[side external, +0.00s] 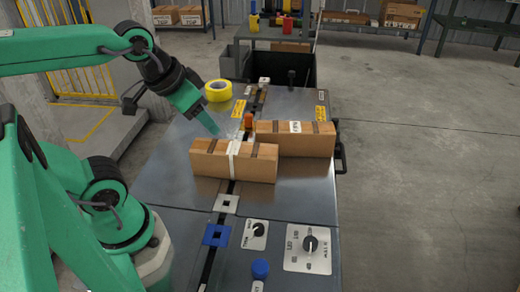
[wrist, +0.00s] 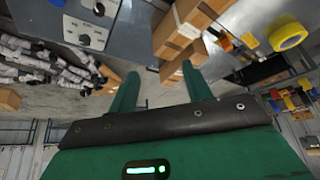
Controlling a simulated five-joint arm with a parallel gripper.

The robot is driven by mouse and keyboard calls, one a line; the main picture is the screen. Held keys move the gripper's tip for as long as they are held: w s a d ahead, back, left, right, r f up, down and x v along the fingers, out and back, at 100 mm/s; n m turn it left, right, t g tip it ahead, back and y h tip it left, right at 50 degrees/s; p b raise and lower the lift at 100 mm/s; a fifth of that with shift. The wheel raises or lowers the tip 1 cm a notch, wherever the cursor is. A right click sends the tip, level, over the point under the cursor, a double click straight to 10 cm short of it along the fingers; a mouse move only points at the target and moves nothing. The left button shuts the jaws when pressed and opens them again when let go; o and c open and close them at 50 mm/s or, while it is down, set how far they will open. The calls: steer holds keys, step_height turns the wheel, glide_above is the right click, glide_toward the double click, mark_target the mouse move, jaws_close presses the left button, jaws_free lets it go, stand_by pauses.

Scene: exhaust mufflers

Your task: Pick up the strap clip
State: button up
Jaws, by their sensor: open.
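No part can be firmly identified as the strap clip. A small orange piece (side external: 249,120) stands on the metal table behind the front carton, at the left end of the rear carton, and could be it. In the wrist view a small orange-yellow piece (wrist: 228,46) shows beside the cartons; I cannot tell if it is the same. My gripper (side external: 216,132) points down, just behind and above the front carton (side external: 207,158), left of the orange piece. In the wrist view my gripper (wrist: 160,70) has its two green fingers apart, with nothing between them.
A rear carton (side external: 315,140) stands close right of the orange piece. A yellow tape roll (side external: 218,91) lies farther back. A blue square plate (side external: 216,236) and knob panel (side external: 308,246) are at the front. Bare table lies left of the front carton.

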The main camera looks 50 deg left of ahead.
steer(key=m+g, duration=0.6)
steer(key=m, duration=0.3)
glide_above(248, 115)
steer(key=f, duration=1.5)
steer(key=shift+d, duration=0.25)
steer(key=shift+a+f, duration=0.15)
steer(key=shift+f, duration=3.95)
